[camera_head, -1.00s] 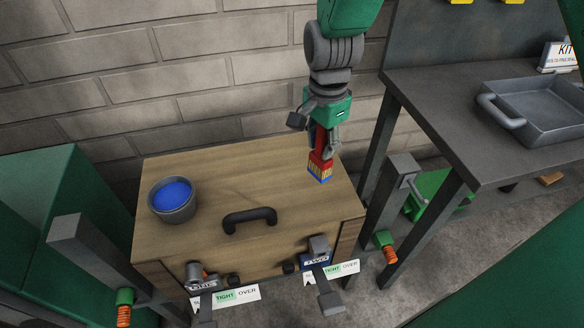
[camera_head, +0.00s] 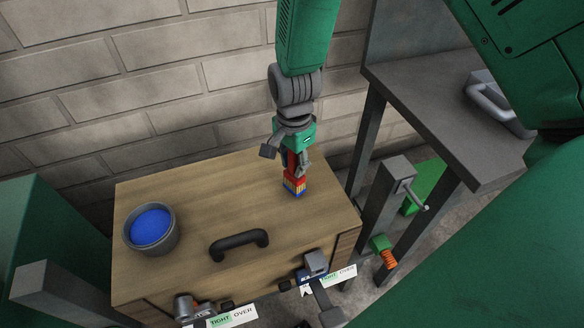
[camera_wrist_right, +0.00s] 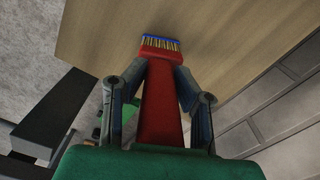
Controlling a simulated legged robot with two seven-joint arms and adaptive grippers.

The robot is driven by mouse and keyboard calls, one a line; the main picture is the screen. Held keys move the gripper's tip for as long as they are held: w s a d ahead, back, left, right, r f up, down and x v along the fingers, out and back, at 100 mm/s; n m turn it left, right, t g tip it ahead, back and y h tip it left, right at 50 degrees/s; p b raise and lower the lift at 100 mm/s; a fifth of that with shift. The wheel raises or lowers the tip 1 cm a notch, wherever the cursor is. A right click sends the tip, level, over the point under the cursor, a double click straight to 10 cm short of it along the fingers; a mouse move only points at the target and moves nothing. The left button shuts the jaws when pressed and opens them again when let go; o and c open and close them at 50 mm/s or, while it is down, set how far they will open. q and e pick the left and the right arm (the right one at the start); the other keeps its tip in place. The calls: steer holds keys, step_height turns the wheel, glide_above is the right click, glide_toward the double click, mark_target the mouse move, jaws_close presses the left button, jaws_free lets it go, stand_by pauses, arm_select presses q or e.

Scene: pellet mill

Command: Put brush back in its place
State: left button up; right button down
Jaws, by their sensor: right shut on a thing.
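The brush (camera_head: 294,188) has a red handle, pale bristles and blue tips. My right gripper (camera_head: 294,168) is shut on its handle, with the bristles pointing down over the right back part of a wooden box top (camera_head: 185,210). I cannot tell whether the tips touch the wood. In the right wrist view the red brush handle (camera_wrist_right: 160,105) lies between the two fingers, and the bristles extend beyond them against the wood. A grey pot (camera_head: 152,240) with blue paint in it stands on the left of the box top. My left gripper is not in view.
A black handle (camera_head: 239,245) is fixed on the box top. Clamps (camera_head: 315,262) and tags line its front edge. A dark workbench (camera_head: 425,95) with a grey tray (camera_head: 497,105) stands at right, a brick wall behind.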

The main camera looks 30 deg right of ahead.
mark_target(290, 175)
steer(key=shift+f, duration=0.65)
steer(key=shift+a+r, duration=0.1)
steer(key=shift+a, duration=0.9)
steer(key=c, duration=1.4)
jaws_free()
steer(key=shift+c, duration=0.2)
steer(key=shift+o, duration=0.8)
steer(key=shift+d, duration=0.1)
steer(key=shift+s+d, duration=0.1)
steer(key=shift+d, duration=0.5)
arm_select(q)
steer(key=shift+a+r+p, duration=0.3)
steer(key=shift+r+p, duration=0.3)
steer(key=shift+p, duration=0.1)
arm_select(e)
step_height(290, 175, up, 12)
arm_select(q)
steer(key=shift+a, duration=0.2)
arm_select(e)
steer(key=shift+a, duration=0.35)
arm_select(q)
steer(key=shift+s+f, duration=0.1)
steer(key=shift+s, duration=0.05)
